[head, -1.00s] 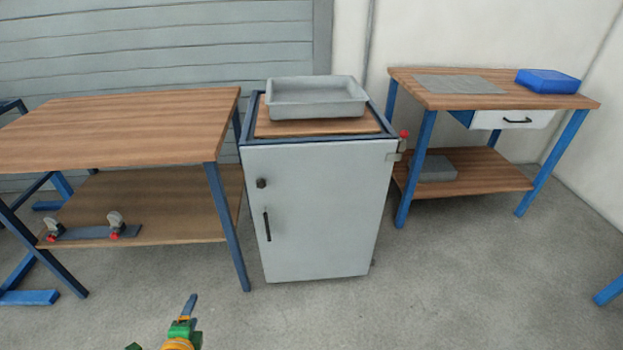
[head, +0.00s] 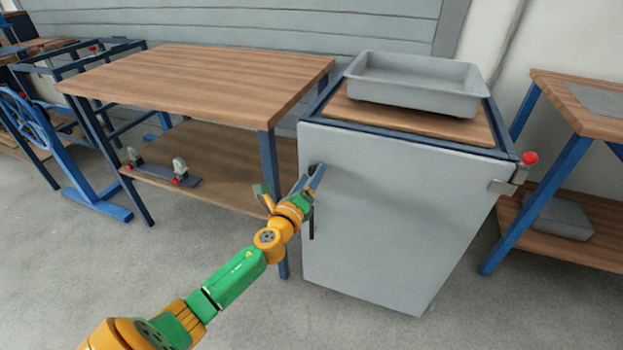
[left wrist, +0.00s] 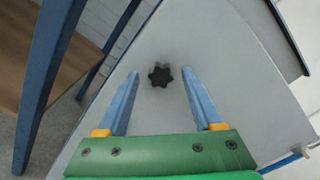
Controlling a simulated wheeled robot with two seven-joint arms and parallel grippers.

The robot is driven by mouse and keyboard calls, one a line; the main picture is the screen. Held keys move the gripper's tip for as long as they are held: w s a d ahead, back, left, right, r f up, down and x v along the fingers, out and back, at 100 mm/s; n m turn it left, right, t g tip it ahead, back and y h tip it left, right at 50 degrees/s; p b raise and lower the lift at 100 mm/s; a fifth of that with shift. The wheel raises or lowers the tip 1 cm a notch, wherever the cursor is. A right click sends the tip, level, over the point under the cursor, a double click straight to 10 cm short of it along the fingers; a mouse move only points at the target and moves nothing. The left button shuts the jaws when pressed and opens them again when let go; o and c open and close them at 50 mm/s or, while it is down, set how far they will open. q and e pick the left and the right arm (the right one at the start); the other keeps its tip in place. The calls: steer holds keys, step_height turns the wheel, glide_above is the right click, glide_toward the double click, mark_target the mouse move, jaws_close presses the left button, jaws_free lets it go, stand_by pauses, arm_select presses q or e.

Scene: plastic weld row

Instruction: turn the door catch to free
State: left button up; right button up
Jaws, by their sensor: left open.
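The door catch is a small black lobed knob on the grey cabinet door (head: 385,215), upper left. It shows whole in the left wrist view (left wrist: 160,77), between and just beyond my fingertips. In the head view it is mostly hidden behind my gripper, with a dark bit showing. My left gripper (head: 308,181) is in front of the door's left edge, fingers pointing at the knob. Its blue fingers stand apart in the left wrist view (left wrist: 160,72), with nothing held. I cannot tell whether they touch the door. My right gripper is not in view.
A black bar handle (head: 311,222) is below the catch, partly behind my gripper. A grey tray (head: 420,97) sits on the cabinet top. A wooden workbench (head: 200,80) stands close on the left, its blue leg (head: 270,170) near my gripper. Another bench (head: 590,110) is at right.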

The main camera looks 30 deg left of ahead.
arm_select(q)
jaws_close()
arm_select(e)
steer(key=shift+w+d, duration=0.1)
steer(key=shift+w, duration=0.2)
